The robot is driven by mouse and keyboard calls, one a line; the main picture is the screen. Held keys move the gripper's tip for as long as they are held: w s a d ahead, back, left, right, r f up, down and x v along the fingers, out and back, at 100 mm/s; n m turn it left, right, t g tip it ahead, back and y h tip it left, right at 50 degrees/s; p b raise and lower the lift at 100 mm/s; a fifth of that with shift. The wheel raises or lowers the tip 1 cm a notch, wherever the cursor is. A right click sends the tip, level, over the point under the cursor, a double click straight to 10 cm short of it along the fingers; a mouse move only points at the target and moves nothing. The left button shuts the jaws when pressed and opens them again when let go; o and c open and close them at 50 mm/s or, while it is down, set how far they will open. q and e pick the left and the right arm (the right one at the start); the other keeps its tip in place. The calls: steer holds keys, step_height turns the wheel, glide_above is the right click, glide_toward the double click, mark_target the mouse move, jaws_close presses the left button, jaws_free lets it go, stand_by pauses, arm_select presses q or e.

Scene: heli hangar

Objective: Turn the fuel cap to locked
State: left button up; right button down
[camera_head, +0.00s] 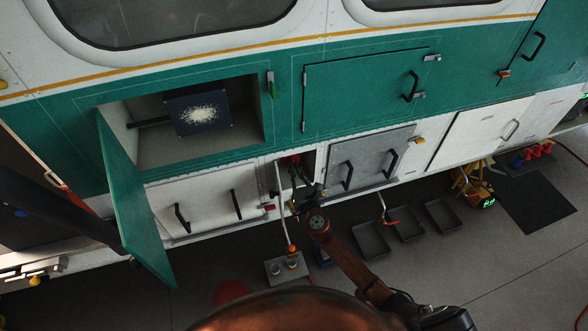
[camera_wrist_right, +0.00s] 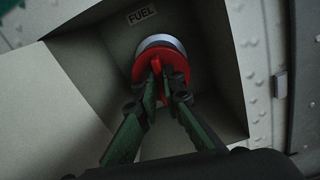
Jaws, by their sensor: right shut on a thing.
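The red fuel cap (camera_wrist_right: 174,56) sits on a silver filler neck (camera_wrist_right: 160,42) inside a recess, below a "FUEL" label (camera_wrist_right: 141,15). My right gripper (camera_wrist_right: 164,77) is shut on the cap's raised grip bar, which stands nearly upright in the right wrist view. In the head view the cap (camera_head: 289,160) is a small red patch in the opening low on the helicopter's side. My right gripper (camera_head: 297,184) reaches it from below and partly hides it. No lock marking is readable. I cannot make out my left gripper.
An open green door (camera_head: 132,206) stands out at the left beside an open bay (camera_head: 195,150). Closed panels with black handles flank the fuel recess. Several dark trays (camera_head: 370,241) and a grey box (camera_head: 289,269) stand on the floor below. The recess walls (camera_wrist_right: 225,85) surround my gripper closely.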

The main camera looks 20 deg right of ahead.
steer(key=m+b, duration=0.1)
steer(key=m, duration=0.3)
steer(key=m+b, duration=0.2)
steer(key=m, duration=0.2)
steer(key=m+b, duration=0.2)
steer(key=m, duration=0.2)
steer(key=shift+d+f+m, duration=0.25)
steer(key=shift+f+m, duration=0.05)
steer(key=shift+m+b, duration=0.4)
steer(key=shift+m, duration=1.6)
steer(key=c, duration=2.1)
jaws_free()
